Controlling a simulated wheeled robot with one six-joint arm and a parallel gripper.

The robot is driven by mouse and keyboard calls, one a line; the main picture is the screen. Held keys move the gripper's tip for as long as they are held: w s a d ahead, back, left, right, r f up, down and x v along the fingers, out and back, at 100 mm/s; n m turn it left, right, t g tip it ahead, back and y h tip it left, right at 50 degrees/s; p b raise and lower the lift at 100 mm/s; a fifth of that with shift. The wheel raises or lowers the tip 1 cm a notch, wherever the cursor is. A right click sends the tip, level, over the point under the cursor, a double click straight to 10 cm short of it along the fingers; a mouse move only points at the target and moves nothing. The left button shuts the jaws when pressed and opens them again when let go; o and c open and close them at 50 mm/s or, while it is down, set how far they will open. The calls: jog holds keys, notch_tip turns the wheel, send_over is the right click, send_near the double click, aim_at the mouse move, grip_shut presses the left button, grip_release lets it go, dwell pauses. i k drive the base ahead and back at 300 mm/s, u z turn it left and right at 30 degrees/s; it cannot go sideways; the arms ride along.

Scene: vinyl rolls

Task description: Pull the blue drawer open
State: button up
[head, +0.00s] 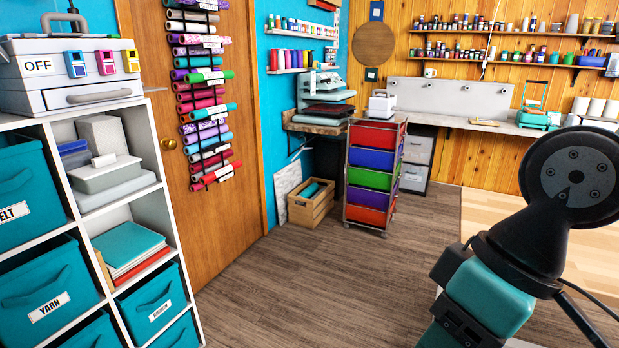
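A rolling cart (405,160) with a metal frame and several coloured drawers stands at the back, right of the wooden door. Its second drawer from the top is the blue drawer (371,160), a blue-violet front that looks shut. A red drawer (373,136) is above it. A green drawer (369,178), a purple drawer (367,196) and another red drawer (365,214) are below. My arm fills the lower right of the view, well in front of the cart and to its right. My gripper is not visible.
A white cube shelf (160,207) with teal bins is at the left. A wooden crate (306,209) stands left of the cart. A white two-drawer unit (415,165) is behind it to the right. The wooden floor (310,280) before the cart is clear.

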aim_at(369, 157)
jog(key=u, duration=0.15)
jog(key=i, duration=2.5)
jog(key=z, duration=0.7)
jog(key=i, duration=2)
jog(key=z, duration=1)
jog(key=i, duration=0.4)
jog(key=z, duration=0.05)
